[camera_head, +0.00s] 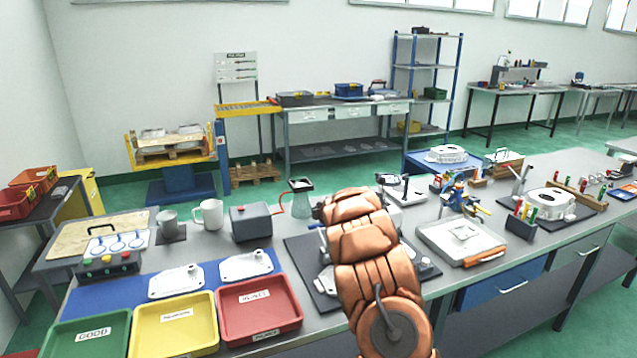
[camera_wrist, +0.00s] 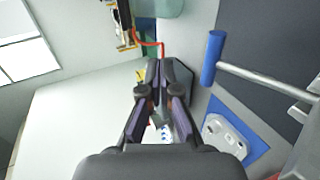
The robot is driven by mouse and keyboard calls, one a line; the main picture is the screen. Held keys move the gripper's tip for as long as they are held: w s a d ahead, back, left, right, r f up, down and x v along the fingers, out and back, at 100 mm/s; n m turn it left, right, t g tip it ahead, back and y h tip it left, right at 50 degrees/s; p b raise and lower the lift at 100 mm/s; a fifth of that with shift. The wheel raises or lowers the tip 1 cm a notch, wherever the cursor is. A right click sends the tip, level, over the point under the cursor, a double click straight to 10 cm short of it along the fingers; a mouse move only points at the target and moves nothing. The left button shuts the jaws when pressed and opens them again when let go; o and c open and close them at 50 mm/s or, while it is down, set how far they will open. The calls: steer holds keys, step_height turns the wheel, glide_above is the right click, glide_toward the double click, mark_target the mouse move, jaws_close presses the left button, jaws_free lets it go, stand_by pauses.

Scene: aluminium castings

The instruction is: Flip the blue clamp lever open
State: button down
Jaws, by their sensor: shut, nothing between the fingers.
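The blue clamp lever (camera_wrist: 213,57) shows in the wrist view as a blue cylindrical grip on a bare metal rod. The rod runs right to a metal clamp part (camera_wrist: 300,112) at the picture's edge, over a dark mat. My gripper (camera_wrist: 160,68) is shut and empty. Its fingertips are left of the blue grip and apart from it. In the head view my copper-coloured arm hides the gripper and most of the clamp; a small blue bit, likely the grip, shows left of the arm.
A grey box (camera_head: 251,222) with a red cable stands left of my arm. A dark mat (camera_head: 302,248) lies under the clamp area. White castings (camera_head: 246,265) rest on a blue mat behind green, yellow and red trays (camera_head: 259,307). A white fixture (camera_head: 460,240) stands right of my arm.

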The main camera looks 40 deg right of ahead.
step_height(320, 180, up, 12)
steer(key=p, duration=0.3)
steer(key=shift+f, duration=0.15)
steer(key=shift+s, duration=0.1)
stand_by(0.4)
